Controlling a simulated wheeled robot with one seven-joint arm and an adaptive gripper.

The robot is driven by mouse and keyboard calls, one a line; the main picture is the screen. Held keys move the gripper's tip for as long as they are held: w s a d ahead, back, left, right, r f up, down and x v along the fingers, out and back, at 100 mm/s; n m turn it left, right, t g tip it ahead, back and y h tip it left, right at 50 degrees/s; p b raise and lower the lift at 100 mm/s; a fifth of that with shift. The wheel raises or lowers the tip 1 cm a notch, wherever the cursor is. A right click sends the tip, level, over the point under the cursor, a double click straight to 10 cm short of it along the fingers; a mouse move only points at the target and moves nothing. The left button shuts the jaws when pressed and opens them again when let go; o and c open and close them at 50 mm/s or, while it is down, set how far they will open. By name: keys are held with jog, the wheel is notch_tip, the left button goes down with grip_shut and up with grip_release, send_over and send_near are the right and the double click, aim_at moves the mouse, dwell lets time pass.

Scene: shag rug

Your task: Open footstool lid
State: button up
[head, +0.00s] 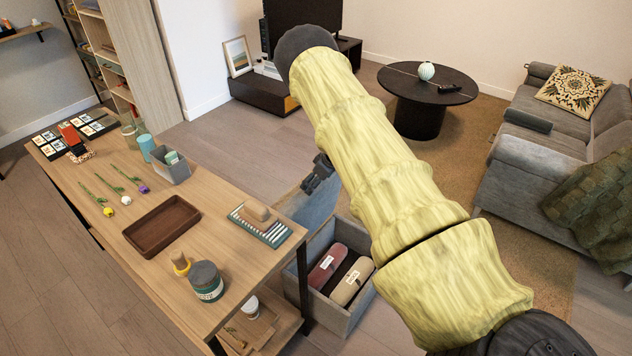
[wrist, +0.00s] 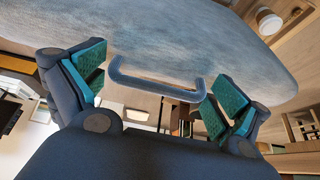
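The footstool (head: 347,318) is a grey fabric box beside the table's right end, and its inside shows. Its blue-grey lid (head: 308,207) stands raised at the far side of the box, partly hidden by my arm. In the wrist view the lid's underside or face (wrist: 200,35) fills the upper part, with a grey bar handle (wrist: 155,83) on it. My gripper (head: 319,173) is at the lid's upper edge. In the wrist view its teal-padded fingers (wrist: 155,92) are wide apart, one on each side of the handle, and not closed on it.
Inside the footstool lie a reddish roll (head: 327,268) and a beige roll (head: 352,282). The wooden table (head: 120,205) at left holds a brown tray (head: 162,224), a striped book and jars. A grey sofa (head: 530,165) and round black table (head: 428,85) stand beyond my arm.

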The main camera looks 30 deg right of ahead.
jog(key=shift+s+r, duration=0.1)
jog(key=shift+r, duration=0.05)
jog(key=v, duration=1.1)
jog(key=shift+r, duration=0.35)
jog(key=shift+d, duration=0.1)
